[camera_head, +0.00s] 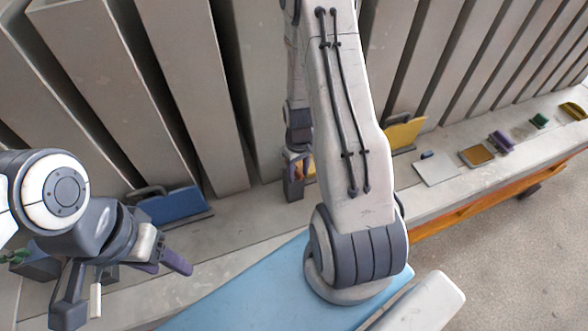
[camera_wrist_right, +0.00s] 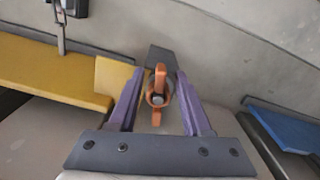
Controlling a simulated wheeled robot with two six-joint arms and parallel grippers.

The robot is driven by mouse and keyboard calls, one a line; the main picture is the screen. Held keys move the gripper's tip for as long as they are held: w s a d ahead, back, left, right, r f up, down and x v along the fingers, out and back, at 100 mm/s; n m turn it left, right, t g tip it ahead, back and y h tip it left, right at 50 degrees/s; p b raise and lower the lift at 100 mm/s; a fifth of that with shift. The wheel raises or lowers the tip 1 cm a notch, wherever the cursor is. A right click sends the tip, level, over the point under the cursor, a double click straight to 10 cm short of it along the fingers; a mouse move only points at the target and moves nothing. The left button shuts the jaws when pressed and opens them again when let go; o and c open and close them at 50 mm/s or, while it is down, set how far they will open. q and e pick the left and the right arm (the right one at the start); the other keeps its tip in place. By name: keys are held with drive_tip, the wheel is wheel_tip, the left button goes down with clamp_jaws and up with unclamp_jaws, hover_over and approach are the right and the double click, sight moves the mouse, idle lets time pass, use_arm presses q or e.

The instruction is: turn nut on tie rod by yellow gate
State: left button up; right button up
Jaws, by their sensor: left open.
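An orange wing-shaped nut (camera_wrist_right: 158,92) on a tie rod shows in the right wrist view, with a dark plate behind it. My right gripper (camera_wrist_right: 160,78) is open, its purple fingers on either side of the nut with a gap visible on each side. The yellow gate (camera_wrist_right: 55,70) lies to the left of the nut there. In the head view the yellow gate (camera_head: 405,131) is right of my right arm, which partly hides my right gripper (camera_head: 298,170). My left gripper (camera_head: 160,265) is open and empty at the lower left, away from the nut.
A blue gate (camera_head: 172,205) stands left of the right gripper. Tall grey panels line the back. Small items, including a white plate (camera_head: 436,168), a brown tray (camera_head: 477,155) and a green block (camera_head: 540,121), lie along the ledge at right. A light blue surface (camera_head: 250,290) is in front.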

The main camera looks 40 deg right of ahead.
sight(298, 171)
drive_tip(key=shift+w+r, duration=0.1)
drive_tip(key=shift+r, duration=0.4)
wheel_tip(298, 171, up, 8)
drive_tip(key=shift+r+b, duration=0.1)
drive_tip(key=shift+b, duration=0.95)
drive_tip(key=shift+r, duration=0.65)
